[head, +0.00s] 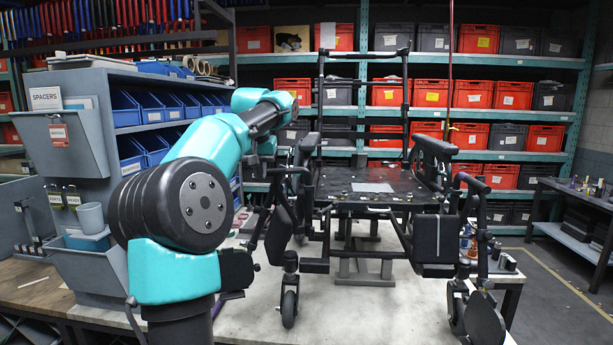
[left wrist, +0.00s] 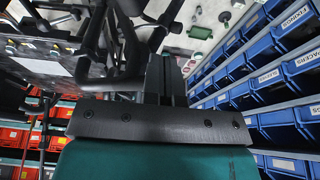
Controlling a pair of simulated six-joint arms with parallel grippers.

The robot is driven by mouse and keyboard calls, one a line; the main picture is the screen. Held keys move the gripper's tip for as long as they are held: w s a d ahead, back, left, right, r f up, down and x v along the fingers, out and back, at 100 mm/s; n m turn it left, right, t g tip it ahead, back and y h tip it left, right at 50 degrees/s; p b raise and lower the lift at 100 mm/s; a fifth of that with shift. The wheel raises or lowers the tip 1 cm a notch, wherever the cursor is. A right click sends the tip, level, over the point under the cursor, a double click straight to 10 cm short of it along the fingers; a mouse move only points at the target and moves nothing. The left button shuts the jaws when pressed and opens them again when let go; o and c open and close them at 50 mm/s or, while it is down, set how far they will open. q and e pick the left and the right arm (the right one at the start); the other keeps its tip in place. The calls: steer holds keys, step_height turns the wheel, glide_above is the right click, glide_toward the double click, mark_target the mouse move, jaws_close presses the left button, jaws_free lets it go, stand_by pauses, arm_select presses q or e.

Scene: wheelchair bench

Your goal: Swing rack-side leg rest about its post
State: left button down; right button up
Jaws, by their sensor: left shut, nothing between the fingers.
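The wheelchair (head: 370,190) stands on the bench with its seat toward me. My left gripper (head: 270,170) is small and dark beside the chair's left side, above the leg rest, partly hidden by my wrist. In the left wrist view my left gripper (left wrist: 165,68) is shut and empty, with black chair tubes (left wrist: 95,50) close by its left. I cannot tell whether it touches them. My right gripper is out of view.
A grey rack (head: 85,100) with blue bins stands left of the chair, its bins also at right in the left wrist view (left wrist: 275,85). The other leg rest (head: 435,240) is at the chair's right front. The pale bench top (head: 340,310) is clear in front.

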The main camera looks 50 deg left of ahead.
arm_select(q)
steer(key=shift+r, duration=0.1)
step_height(320, 180, up, 7)
stand_by(1.1)
steer(key=shift+w, duration=0.1)
